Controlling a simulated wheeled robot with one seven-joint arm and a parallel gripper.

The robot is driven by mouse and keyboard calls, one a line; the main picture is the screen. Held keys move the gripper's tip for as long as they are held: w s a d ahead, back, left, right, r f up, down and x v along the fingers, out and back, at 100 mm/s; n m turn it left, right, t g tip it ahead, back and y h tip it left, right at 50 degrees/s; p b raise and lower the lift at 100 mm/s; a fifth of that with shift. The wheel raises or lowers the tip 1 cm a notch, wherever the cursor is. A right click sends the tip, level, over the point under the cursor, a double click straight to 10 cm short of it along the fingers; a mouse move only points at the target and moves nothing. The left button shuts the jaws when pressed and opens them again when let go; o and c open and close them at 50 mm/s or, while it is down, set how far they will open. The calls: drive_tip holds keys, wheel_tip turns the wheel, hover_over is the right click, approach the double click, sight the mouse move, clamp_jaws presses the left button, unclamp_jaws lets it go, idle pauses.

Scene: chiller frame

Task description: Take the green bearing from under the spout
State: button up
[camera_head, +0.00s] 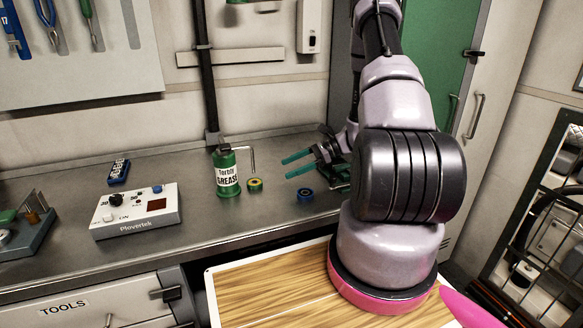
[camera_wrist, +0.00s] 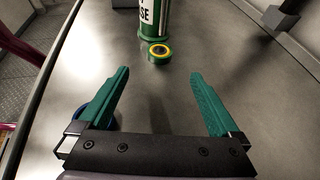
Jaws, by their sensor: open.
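The green bearing (camera_head: 255,184) is a small ring with a yellow inner band. It lies on the metal counter just under the spout (camera_head: 252,160) of the green grease can (camera_head: 228,172). In the wrist view the green bearing (camera_wrist: 159,50) sits beyond my fingertips, close to the base of the can (camera_wrist: 153,22). My gripper (camera_head: 290,165) has two teal fingers and is open and empty, to the right of the bearing. In the wrist view my gripper (camera_wrist: 160,75) has the bearing ahead, between the lines of its fingers.
A blue bearing (camera_head: 305,194) lies on the counter below my fingers; its blue edge (camera_wrist: 108,122) shows by the left finger in the wrist view. A white control box (camera_head: 137,209) stands at left. The counter between fingers and green bearing looks clear.

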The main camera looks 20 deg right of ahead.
sight(258, 182)
drive_tip(key=x, duration=1.1)
drive_tip(key=shift+d+f, duration=0.1)
clamp_jaws()
drive_tip(key=shift+s, duration=0.15)
